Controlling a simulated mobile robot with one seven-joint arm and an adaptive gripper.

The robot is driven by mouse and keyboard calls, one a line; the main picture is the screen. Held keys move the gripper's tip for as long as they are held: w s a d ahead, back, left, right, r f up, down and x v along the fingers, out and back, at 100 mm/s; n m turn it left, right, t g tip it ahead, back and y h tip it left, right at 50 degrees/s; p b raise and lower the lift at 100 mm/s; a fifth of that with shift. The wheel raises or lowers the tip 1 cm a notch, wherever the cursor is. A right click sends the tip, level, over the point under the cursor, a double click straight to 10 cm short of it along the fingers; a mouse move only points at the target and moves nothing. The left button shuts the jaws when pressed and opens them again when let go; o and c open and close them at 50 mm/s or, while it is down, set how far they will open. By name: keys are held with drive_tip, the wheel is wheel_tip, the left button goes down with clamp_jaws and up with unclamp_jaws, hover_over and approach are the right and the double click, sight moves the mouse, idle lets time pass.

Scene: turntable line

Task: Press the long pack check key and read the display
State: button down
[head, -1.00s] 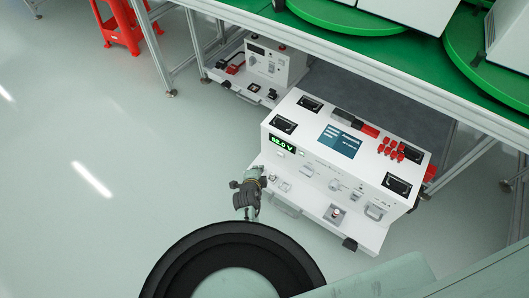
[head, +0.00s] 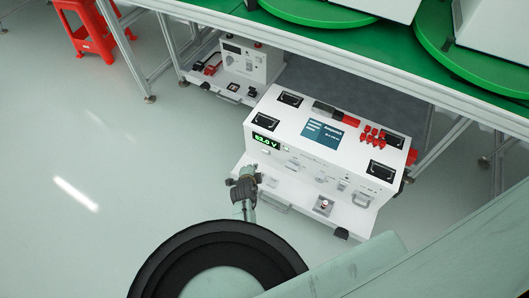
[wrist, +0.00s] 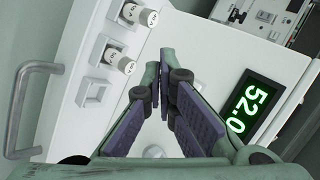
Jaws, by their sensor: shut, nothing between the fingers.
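The white test unit (head: 290,158) stands low on the floor side of the bench, with a tilted front panel. Its green-lit display (head: 266,142) is at the panel's left end. In the wrist view the display (wrist: 249,105) reads 52.0, with the digits turned sideways. My gripper (head: 254,176) is at the panel's lower left, below the display. In the wrist view my gripper (wrist: 166,78) is shut and empty, its fingertips over the white panel beside the display. Which key is the long pack check key I cannot tell; a pale round knob or key (wrist: 153,152) is partly hidden by the fingers.
In the wrist view, square fittings (wrist: 98,94), two cylindrical connectors (wrist: 128,63) and a metal handle (wrist: 22,112) sit left of the fingers. A second white unit (head: 247,62) stands behind. The green bench (head: 370,50) overhangs at the back. Open floor lies left.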

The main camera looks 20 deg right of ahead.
drive_tip(key=w+d, duration=0.1)
drive_tip(key=d, duration=0.1)
drive_tip(key=w+d, duration=0.1)
drive_tip(key=w, duration=0.1)
drive_tip(key=shift+d+b, duration=0.35)
drive_tip(key=shift+b, duration=0.05)
idle(1.1)
drive_tip(key=shift+w+d, duration=0.2)
drive_tip(key=shift+d, duration=0.1)
drive_tip(key=shift+w+d+b, duration=0.3)
drive_tip(key=shift+d+b, duration=0.1)
drive_tip(key=shift+b, duration=0.1)
idle(0.6)
idle(0.4)
drive_tip(key=shift+s+a, duration=0.6)
drive_tip(key=shift+a, duration=0.1)
drive_tip(key=shift+s+a+p, duration=0.25)
drive_tip(key=shift+s+a, duration=0.5)
drive_tip(key=shift+a, duration=0.25)
drive_tip(key=shift+s+a+p, duration=0.2)
drive_tip(key=shift+s+a, duration=0.55)
drive_tip(key=shift+a, duration=0.25)
